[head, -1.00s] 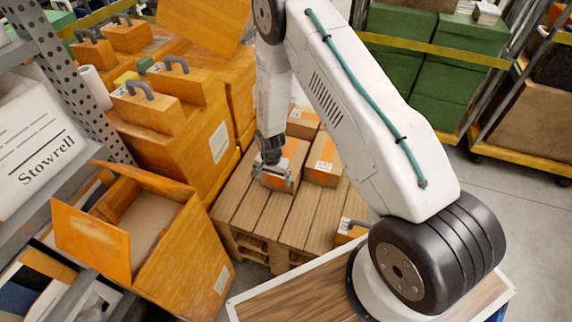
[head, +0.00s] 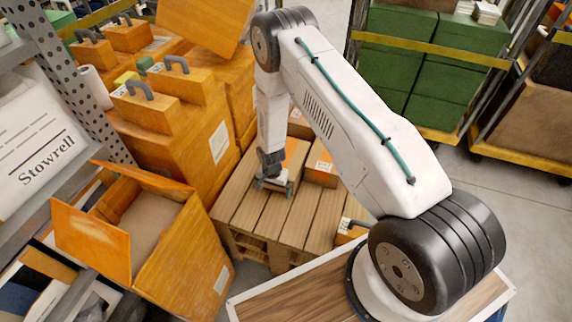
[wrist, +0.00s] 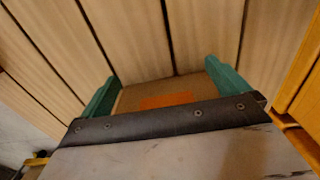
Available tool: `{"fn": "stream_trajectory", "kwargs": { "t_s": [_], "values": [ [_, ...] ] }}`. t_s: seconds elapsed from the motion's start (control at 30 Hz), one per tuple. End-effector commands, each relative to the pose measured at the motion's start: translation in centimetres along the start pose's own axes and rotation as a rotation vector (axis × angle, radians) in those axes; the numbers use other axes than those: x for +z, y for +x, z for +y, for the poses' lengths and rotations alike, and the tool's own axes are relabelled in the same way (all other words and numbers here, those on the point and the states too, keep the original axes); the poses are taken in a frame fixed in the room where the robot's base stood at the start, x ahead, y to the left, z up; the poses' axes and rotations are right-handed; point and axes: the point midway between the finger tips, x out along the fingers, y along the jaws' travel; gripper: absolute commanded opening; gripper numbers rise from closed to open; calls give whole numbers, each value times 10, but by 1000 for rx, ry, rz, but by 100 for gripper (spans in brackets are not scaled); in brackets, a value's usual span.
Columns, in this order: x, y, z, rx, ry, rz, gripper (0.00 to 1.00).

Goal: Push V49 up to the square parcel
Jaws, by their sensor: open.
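Several small brown parcels with orange tape and white labels stand on a slatted wooden pallet (head: 250,205). One parcel (head: 297,152) is just behind my gripper (head: 273,186), partly hidden by the arm. Another parcel (head: 320,169) stands to its right, and a third (head: 300,124) farther back. I cannot read which is V49 or tell which is square. My gripper is low over the pallet, open. In the wrist view its green fingers (wrist: 164,88) stand at both sides of a brown parcel face (wrist: 138,94) with an orange patch (wrist: 166,100); contact is unclear.
Orange cases with grey handles (head: 170,100) crowd the pallet's left side. An open orange box (head: 175,250) stands front left. The front pallet boards are bare.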

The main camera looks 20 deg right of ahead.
Motion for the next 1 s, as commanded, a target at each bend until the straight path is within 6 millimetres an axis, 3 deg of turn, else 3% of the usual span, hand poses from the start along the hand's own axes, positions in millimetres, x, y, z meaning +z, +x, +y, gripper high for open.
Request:
{"fn": "stream_trajectory", "kwargs": {
  "t_s": [1.0],
  "values": [
    [-49,0,0,-1,1,1,100]
  ]
}}
